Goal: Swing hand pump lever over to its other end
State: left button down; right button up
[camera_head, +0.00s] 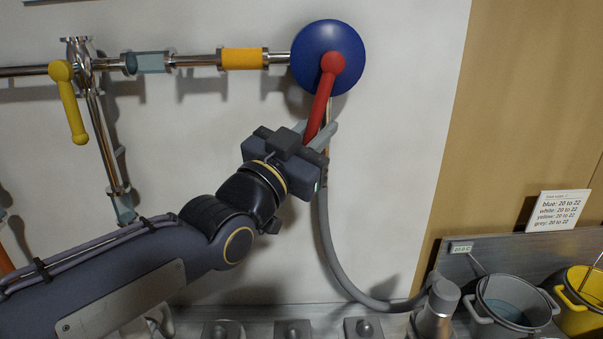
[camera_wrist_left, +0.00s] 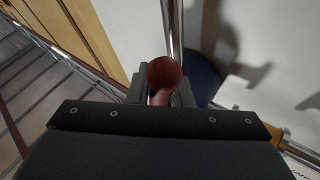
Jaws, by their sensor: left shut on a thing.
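The hand pump (camera_head: 310,62) is a round blue body on the white wall, at the top middle of the head view. Its red lever (camera_head: 322,95) hangs from a red hub, pointing down and slightly left. My left gripper (camera_head: 318,132) is shut on the lever's lower end, which its fingers partly hide. In the left wrist view the lever's red knob (camera_wrist_left: 165,73) stands between the fingers, with the dark blue pump body (camera_wrist_left: 203,78) behind. My right gripper is not in view.
A yellow valve handle (camera_head: 72,105) and metal pipes with an orange section (camera_head: 242,59) lie left of the pump. A grey hose (camera_head: 328,245) runs down to the lower right. A grey bucket (camera_head: 512,305) and a yellow bucket (camera_head: 580,300) stand by a label card (camera_head: 558,208).

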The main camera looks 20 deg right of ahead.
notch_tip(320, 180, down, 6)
jog(key=b, duration=0.4)
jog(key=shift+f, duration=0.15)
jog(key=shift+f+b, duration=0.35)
jog(key=shift+b, duration=0.25)
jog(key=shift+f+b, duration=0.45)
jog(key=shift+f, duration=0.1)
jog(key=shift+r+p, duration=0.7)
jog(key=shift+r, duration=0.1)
pick_arm(q)
jog(key=s+d+r+n+t+y, duration=0.1)
jog(key=d+n+t+y, duration=0.3)
jog(key=n, duration=0.6)
jog(key=s+d+r+n+t+y, duration=0.1)
jog(key=d+r+n+t+y, duration=0.1)
jog(key=d+n+t+y, duration=0.3)
jog(key=n+t, duration=0.3)
jog(key=n, duration=0.3)
jog(key=shift+s+r+t+y, duration=0.3)
jog(key=shift+s+t+y, duration=0.05)
jog(key=shift+t+y, duration=0.05)
jog(key=shift+r, duration=0.1)
jog(key=c, duration=1.3)
grip_release()
jog(key=shift+d, duration=0.1)
